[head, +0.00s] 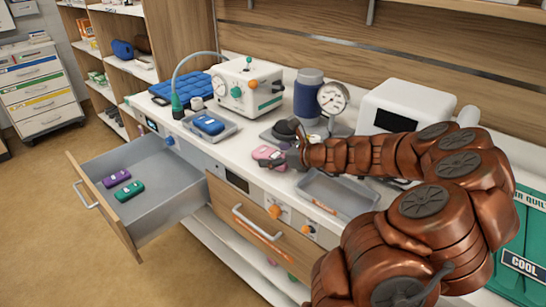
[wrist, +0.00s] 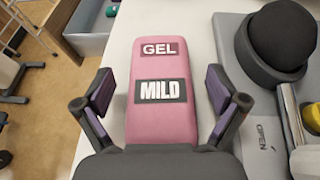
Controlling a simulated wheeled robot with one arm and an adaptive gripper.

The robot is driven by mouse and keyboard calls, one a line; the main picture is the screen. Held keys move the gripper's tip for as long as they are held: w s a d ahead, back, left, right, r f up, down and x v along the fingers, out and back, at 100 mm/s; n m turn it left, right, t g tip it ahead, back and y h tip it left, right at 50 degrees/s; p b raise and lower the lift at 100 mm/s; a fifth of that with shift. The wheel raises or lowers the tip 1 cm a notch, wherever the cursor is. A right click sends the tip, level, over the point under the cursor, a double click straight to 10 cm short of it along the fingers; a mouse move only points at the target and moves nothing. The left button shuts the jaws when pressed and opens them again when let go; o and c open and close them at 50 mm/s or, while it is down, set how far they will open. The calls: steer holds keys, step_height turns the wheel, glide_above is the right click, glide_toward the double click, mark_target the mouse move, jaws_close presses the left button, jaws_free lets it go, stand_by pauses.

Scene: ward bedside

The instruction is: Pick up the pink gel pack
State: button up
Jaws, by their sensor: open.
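The pink gel pack (head: 268,155) lies on the white counter, in front of the dark round knob. In the wrist view the pink gel pack (wrist: 161,60) fills the middle and carries the labels "GEL" and "MILD". My gripper (wrist: 161,100) is open, with one finger on each side of the pack and a visible gap on both sides. In the head view my gripper (head: 290,155) is at the right end of the pack and partly covers it.
A grey tray with a blue pack (head: 208,124) stands to the left. The open drawer (head: 160,190) holds a purple pack (head: 117,178) and a green pack (head: 130,191). A black dome (wrist: 282,35) stands close on the right.

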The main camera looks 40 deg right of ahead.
steer(key=shift+w, duration=0.15)
steer(key=c, duration=1.4)
steer(key=shift+r, duration=0.1)
